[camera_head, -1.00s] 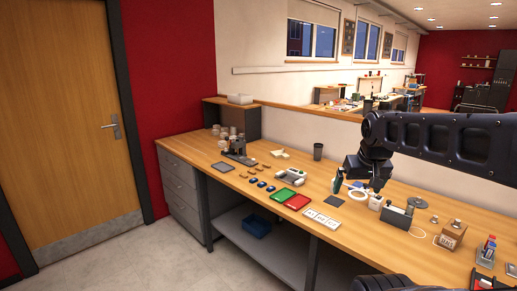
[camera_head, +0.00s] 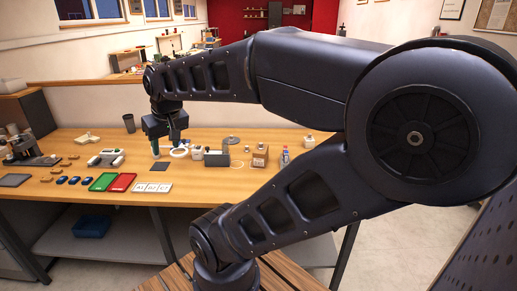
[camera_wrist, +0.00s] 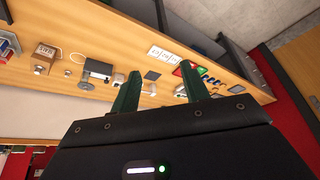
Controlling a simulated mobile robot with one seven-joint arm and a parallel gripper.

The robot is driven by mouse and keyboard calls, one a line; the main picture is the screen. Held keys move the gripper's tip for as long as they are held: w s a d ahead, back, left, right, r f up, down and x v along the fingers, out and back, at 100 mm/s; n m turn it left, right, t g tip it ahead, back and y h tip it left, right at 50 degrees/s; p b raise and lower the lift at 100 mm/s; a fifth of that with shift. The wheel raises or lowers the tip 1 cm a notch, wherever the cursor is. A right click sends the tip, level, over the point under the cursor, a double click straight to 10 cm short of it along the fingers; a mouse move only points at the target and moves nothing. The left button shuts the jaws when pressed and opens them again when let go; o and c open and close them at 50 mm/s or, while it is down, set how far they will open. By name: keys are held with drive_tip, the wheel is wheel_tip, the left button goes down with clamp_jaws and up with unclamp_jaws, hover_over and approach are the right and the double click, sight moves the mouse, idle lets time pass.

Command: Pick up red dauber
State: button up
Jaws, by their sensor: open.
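No dauber can be made out for certain. A small cluster of upright bottles with blue and red parts (camera_head: 285,157) stands at the right part of the bench, and part of it shows at the left edge of the wrist view (camera_wrist: 9,45). A flat red pad (camera_head: 120,182) lies beside a flat green pad (camera_head: 103,182) near the front edge.
The wooden bench (camera_head: 215,192) carries a wooden box (camera_head: 260,157), a dark grey block (camera_head: 216,159), white cards (camera_head: 152,187) and a dark cup (camera_head: 129,123). A microscope-like device (camera_head: 25,150) stands at the left. The front right bench top is mostly clear.

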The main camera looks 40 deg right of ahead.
drive_tip(key=w+d+f+m+g+h, duration=0.1)
drive_tip(key=w+d+f+m+h, duration=0.1)
drive_tip(key=w+d, duration=0.6)
drive_tip(key=w+d+f+m+h, duration=0.1)
drive_tip(key=w+d+f, duration=0.2)
drive_tip(key=w+d, duration=0.5)
drive_tip(key=m+t+h, duration=0.1)
drive_tip(key=m+h, duration=0.1)
drive_tip(key=m, duration=0.4)
approach(285, 146)
drive_tip(key=shift+x, duration=5.2)
drive_tip(key=shift+s, duration=0.15)
